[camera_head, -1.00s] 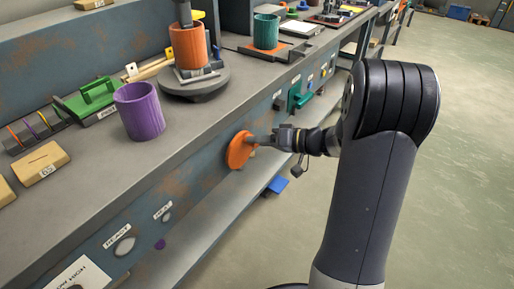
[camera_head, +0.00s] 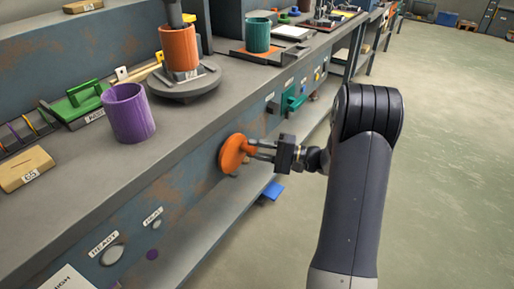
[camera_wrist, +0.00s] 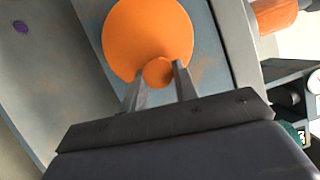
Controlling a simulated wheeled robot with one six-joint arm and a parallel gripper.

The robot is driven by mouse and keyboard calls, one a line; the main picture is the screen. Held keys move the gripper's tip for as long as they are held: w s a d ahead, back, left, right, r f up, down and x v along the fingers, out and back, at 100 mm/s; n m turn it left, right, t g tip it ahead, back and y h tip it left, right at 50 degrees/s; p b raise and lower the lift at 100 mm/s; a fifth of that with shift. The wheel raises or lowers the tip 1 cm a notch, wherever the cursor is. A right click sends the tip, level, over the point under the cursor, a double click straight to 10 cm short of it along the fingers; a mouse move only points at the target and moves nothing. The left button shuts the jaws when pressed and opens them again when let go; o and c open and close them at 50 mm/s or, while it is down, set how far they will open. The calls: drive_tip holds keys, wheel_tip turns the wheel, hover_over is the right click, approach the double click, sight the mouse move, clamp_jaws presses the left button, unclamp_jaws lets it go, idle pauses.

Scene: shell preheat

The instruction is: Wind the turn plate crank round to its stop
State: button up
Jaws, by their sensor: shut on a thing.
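The turn plate crank is an orange disc (camera_head: 233,153) on the front panel of the bench, with a small round orange knob (camera_wrist: 158,72) on its face. My gripper (camera_head: 252,148) is at the disc, shut on the knob. In the wrist view its two fingers (camera_wrist: 160,80) stand on either side of the knob, with the disc beyond. The turn plate (camera_head: 185,84) is a round grey plate on the bench top, and an orange cup (camera_head: 179,48) stands on it under a grey vertical post. The knob is largely hidden in the head view.
A purple cup (camera_head: 128,113) stands near the bench's front edge. Left of it are a green-handled block (camera_head: 75,104) and a tan block (camera_head: 26,170). A teal cup (camera_head: 258,36) stands farther back. READY and HEAT labels (camera_head: 104,243) mark the panel. The floor at right is clear.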

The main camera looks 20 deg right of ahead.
drive_tip(key=shift+f+m+y, duration=0.3)
drive_tip(key=shift+f+m, duration=0.05)
drive_tip(key=shift+m, duration=0.35)
drive_tip(key=shift+f, duration=0.1)
drive_tip(key=o, duration=1)
drive_tip(key=p+v, duration=0.2)
drive_tip(key=v, duration=0.8)
drive_tip(key=shift+s+d, duration=0.3)
